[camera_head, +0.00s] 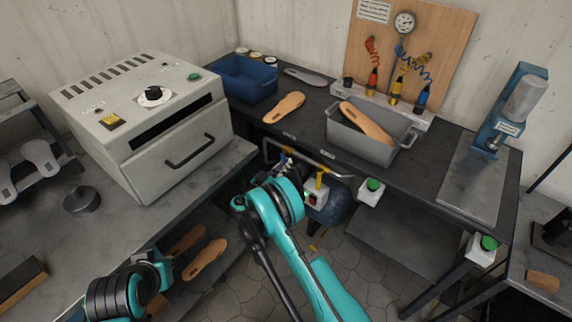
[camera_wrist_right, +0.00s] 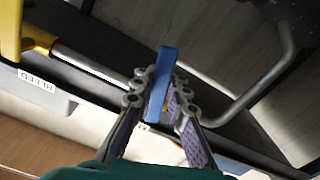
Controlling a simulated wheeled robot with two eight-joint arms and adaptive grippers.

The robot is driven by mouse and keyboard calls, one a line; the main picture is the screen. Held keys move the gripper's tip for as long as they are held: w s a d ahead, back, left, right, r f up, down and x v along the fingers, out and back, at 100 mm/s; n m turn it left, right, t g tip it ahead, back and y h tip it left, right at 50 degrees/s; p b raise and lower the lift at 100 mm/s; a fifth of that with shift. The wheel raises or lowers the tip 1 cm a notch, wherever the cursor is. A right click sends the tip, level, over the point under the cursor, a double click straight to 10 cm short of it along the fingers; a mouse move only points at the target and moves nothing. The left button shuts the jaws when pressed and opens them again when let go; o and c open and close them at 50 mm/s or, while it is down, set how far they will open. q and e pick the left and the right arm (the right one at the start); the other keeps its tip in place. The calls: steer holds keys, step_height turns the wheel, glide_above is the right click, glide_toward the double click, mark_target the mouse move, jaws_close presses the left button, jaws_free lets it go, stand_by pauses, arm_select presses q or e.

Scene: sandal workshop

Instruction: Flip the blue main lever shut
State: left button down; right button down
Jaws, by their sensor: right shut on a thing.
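The blue main lever (camera_wrist_right: 166,75) shows in the right wrist view as a flat blue bar, between the fingertips of my right gripper (camera_wrist_right: 160,92). The gripper is shut on it. The lever lies across the metal pipe (camera_wrist_right: 90,67) at a steep angle. In the head view my right gripper (camera_head: 284,165) is at the pipe under the front edge of the dark bench, and the lever is mostly hidden by the gripper and wrist. My left arm shows at the bottom left of the head view, but I cannot make out its gripper.
A yellow handle (camera_head: 319,184) is right of my right gripper. A dark blue tank (camera_head: 338,205) and a green-button box (camera_head: 371,191) are close by. The bench (camera_head: 320,150) carries a grey bin (camera_head: 365,148). A grey oven (camera_head: 150,120) stands left.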

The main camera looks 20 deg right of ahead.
steer(key=m, duration=0.2)
steer(key=w+a+m, duration=0.1)
steer(key=m, duration=0.1)
steer(key=shift+f, duration=0.1)
steer(key=c, duration=1.5)
jaws_free()
steer(key=v, duration=1.2)
